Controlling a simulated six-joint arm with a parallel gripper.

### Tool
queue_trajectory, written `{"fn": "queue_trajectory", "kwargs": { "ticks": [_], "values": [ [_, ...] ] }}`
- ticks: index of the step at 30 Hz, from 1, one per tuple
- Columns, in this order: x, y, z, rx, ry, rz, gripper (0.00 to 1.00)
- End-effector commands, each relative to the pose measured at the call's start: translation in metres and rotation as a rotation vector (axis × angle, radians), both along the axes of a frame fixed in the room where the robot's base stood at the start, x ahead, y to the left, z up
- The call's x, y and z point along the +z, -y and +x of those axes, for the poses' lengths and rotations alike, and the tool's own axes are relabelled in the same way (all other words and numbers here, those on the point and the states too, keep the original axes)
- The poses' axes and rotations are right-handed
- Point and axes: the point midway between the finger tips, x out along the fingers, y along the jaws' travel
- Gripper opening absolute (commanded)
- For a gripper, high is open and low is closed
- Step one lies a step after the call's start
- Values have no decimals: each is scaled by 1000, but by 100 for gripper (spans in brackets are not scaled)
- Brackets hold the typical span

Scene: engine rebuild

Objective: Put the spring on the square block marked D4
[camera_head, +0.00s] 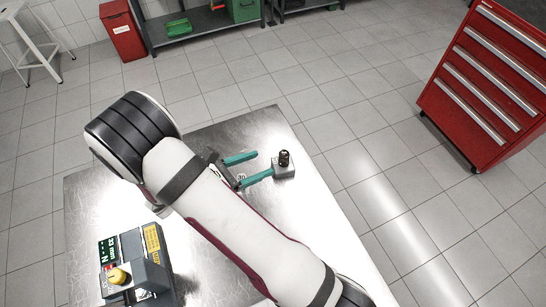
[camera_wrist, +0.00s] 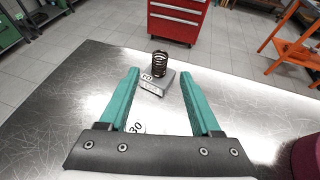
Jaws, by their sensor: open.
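A dark coil spring (camera_wrist: 159,62) stands upright on top of a small grey square block (camera_wrist: 154,91) near the table's edge. The block bears a white label whose marking I cannot read surely. In the head view the spring (camera_head: 284,157) and the block (camera_head: 284,172) show just past my fingertips. My gripper (camera_head: 264,163) has its two teal fingers spread apart with nothing between them. In the wrist view my gripper (camera_wrist: 159,75) points at the block, with the spring centred in the gap and seemingly beyond the tips. Nothing is held.
The metal table (camera_head: 95,195) is bare around the block. A white label (camera_wrist: 136,127) lies between my fingers, close to the palm. A device with a yellow knob (camera_head: 119,276) and displays stands at the table's left. A red tool cabinet (camera_head: 485,80) stands on the floor beyond.

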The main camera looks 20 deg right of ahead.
Motion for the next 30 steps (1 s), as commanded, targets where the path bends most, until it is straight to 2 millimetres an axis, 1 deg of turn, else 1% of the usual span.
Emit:
{"fn": "queue_trajectory", "kwargs": {
  "ticks": [1,3,6,8,10,11,14,15,16,17,18,20,21,24,25,27,30],
  "values": [
    [5,-12,-2,5,3,3,65],
    [11,-26,-6,5,1,2,65],
    [16,-39,-9,2,1,1,65],
    [20,-41,-11,-9,6,6,65],
    [31,-35,-20,-91,46,50,65],
    [40,-29,-27,-157,80,86,65],
    [76,-2,-72,-521,268,268,65],
    [89,5,-96,-706,363,354,65],
    [97,6,-114,-846,435,418,65],
    [104,6,-132,-990,508,480,65],
    [112,2,-153,-1178,602,562,65],
    [121,-10,-179,-1444,729,673,65],
    [126,-20,-191,-1600,799,739,65],
    [134,-43,-207,-1898,920,865,65],
    [136,-47,-209,-1958,943,891,65],
    [139,-55,-211,-2050,973,931,65],
    [140,-59,-211,-2093,984,947,65]
  ]
}}
